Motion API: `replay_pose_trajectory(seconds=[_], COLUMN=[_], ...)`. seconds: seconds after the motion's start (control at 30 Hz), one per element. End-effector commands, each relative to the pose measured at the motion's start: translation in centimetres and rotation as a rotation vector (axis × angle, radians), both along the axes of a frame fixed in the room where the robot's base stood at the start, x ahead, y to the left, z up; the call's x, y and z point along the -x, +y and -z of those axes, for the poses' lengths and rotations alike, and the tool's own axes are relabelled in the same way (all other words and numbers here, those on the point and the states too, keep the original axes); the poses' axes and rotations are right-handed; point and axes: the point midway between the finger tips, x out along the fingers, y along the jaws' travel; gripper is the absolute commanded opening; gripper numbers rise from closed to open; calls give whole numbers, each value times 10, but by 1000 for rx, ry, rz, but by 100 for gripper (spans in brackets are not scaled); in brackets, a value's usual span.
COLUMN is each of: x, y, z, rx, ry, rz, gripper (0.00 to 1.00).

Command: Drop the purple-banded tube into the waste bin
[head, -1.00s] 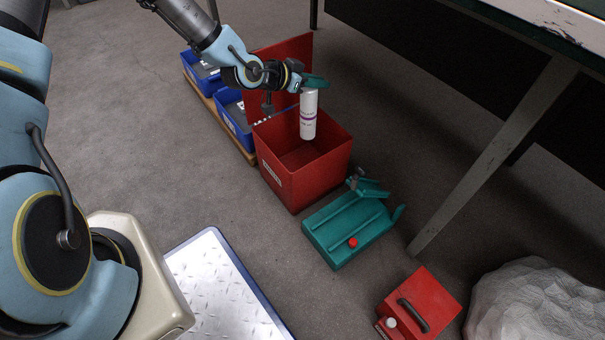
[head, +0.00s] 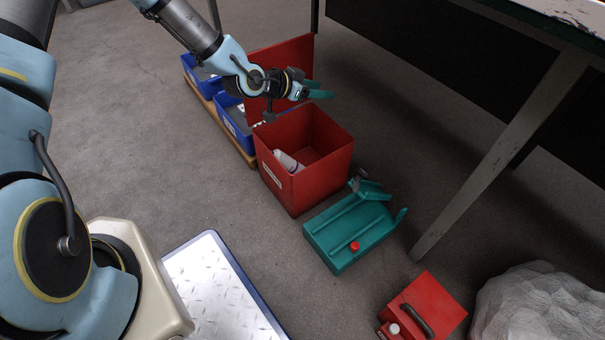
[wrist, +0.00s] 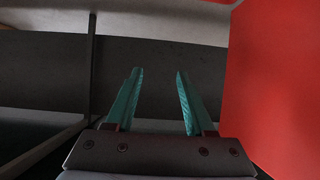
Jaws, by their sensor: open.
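The white tube (head: 285,160) lies tilted inside the open red waste bin (head: 321,182), near its left wall. Its purple band cannot be made out now, and part of it is hidden by the bin's front wall. My gripper (head: 325,91) is above the bin's far side, apart from the tube. In the wrist view my gripper (wrist: 156,85) has its two teal fingers spread with nothing between them. The bin's raised red lid (head: 282,70) stands behind, and a red surface fills the right of the wrist view.
Blue crates (head: 232,118) with contents stand on a wooden pallet behind the bin. A teal jerrycan (head: 345,232) and a red can (head: 424,306) are on the floor in front. A table leg (head: 490,165) is at right; open floor lies left.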

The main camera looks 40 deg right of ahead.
Motion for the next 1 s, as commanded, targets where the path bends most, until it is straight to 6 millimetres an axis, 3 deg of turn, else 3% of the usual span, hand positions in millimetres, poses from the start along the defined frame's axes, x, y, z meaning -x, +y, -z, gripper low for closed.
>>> replay_pose_trajectory(seconds=[0.23,0.7,1.0], x=[-1,-4,-3], y=[13,85,95], z=[-9,-48,-52], rx=[0,0,0], ry=[0,-1,0], rz=[-1,-2,0], gripper=[54,54,54])
